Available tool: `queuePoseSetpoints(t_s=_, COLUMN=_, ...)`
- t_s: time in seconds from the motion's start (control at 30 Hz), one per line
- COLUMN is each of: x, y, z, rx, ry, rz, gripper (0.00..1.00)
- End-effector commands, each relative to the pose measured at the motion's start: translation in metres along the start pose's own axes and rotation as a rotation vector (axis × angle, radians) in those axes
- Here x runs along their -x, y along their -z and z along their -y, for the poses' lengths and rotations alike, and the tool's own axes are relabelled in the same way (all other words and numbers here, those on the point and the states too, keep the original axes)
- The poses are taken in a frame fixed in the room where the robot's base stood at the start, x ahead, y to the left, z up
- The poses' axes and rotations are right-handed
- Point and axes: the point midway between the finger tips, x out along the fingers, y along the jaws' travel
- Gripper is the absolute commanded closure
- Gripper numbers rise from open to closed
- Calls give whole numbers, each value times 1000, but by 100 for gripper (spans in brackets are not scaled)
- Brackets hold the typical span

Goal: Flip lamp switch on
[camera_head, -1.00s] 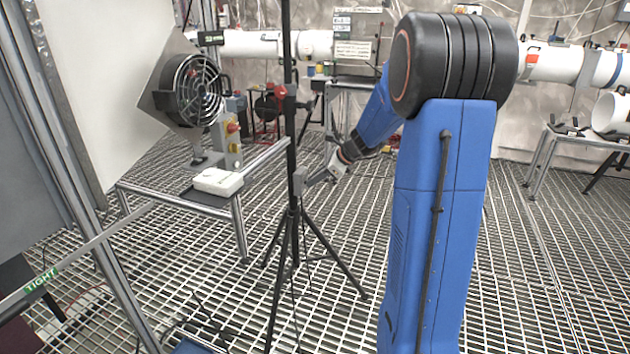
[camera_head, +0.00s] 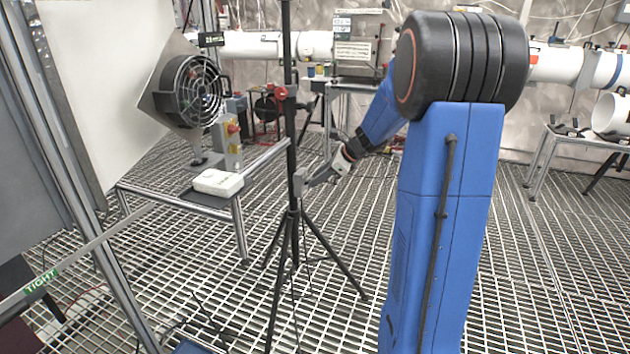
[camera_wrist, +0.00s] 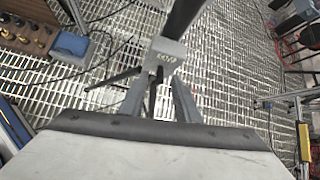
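A thin black lamp stand (camera_head: 291,150) on tripod legs stands in the middle of the head view. A small grey switch box (camera_head: 298,184) is fixed low on its pole; it also shows in the wrist view (camera_wrist: 168,47) with small markings on its face. My gripper (camera_head: 314,181) is just right of the box in the head view. In the wrist view my gripper (camera_wrist: 161,84) has its two fingers apart, with their tips at or close to the box's lower edge. I cannot tell whether they touch it. Nothing is held between them. The switch lever is too small to make out.
Cables lie on the grated floor around the tripod legs. Open floor (camera_head: 560,280) lies at the right.

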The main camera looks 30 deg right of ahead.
Motion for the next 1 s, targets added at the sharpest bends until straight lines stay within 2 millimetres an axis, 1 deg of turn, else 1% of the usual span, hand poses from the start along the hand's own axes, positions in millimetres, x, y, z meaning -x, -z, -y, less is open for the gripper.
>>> queuePoseSetpoints(t_s=0.1, x=24, y=0, z=1, rx=0, ry=5, rz=0, gripper=70)
queuePoseSetpoints(t_s=0.6, x=121, y=0, z=1, rx=-1, ry=4, rz=-1, gripper=70)
queuePoseSetpoints(t_s=0.8, x=146, y=0, z=1, rx=-1, ry=3, rz=0, gripper=70)
queuePoseSetpoints(t_s=1.0, x=154, y=0, z=0, rx=0, ry=0, rz=-1, gripper=70)
